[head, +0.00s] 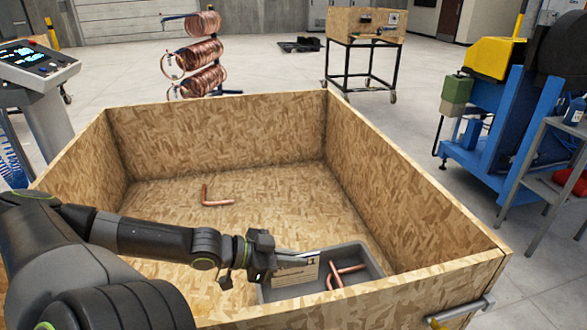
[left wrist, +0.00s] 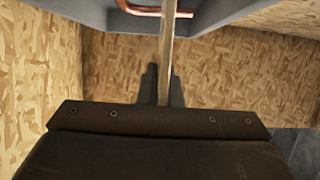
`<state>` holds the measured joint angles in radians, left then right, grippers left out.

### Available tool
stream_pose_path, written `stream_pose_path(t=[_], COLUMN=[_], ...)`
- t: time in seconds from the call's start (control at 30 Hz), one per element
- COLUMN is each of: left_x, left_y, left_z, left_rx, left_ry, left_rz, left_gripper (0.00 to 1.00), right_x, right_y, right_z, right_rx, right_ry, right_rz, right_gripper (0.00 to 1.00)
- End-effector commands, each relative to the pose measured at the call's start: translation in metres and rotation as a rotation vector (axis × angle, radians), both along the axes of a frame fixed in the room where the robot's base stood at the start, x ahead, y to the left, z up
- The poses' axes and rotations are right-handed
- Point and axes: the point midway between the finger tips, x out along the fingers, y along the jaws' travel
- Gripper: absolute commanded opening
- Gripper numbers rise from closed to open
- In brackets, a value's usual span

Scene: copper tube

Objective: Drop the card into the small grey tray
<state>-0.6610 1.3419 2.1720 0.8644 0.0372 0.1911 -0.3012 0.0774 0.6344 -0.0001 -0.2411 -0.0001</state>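The small grey tray (head: 370,258) sits inside the big wooden crate, near its front right corner. Bent copper tubes (head: 345,269) lie in the tray. My left gripper (head: 308,255) is over the left part of the tray. It is shut on the beige card (head: 296,275), which hangs below the fingers, upright. In the left wrist view the card (left wrist: 168,45) shows edge-on as a thin strip between the fingertips (left wrist: 162,88), with the tray (left wrist: 100,14) beyond. I cannot tell whether the card's lower edge touches the tray floor. My right gripper is not in view.
The wooden crate (head: 415,190) has high walls around the tray. Another bent copper tube (head: 217,202) lies on the crate floor, back left of the tray. The crate floor between them is clear. A metal handle (head: 462,312) is on the crate's front right outside.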

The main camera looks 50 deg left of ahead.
Motion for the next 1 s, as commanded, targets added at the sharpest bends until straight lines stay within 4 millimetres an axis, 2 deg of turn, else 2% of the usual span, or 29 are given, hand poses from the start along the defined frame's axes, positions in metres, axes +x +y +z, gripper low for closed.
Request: stream_pose_path(t=[0.03, 0.23, 0.67, 0.87, 0.9, 1.0], left_x=[0.0, 0.0, 0.0, 0.0, 0.0, 0.0], left_y=[0.0, 0.0, 0.0, 0.0, 0.0, 0.0], left_z=[-0.009, -0.007, -0.018, -0.02, -0.02, -0.02], left_rx=[0.0, 0.0, 0.001, 0.0, 0.0, 0.0], left_ry=[0.0, 0.0, 0.0, -0.001, -0.001, -0.001], left_rz=[0.0, 0.0, 0.0, 0.0, 0.0, 0.001], left_gripper=[0.0, 0.0, 0.0, 0.0, 0.1, 0.23], right_x=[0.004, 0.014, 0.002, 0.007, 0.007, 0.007], right_y=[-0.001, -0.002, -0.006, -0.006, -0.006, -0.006], right_z=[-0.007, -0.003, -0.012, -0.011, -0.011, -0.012], right_rx=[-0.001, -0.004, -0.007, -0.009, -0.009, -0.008], right_ry=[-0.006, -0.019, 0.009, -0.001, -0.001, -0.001], right_rz=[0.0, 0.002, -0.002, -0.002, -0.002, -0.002], right_gripper=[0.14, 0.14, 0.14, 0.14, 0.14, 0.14])
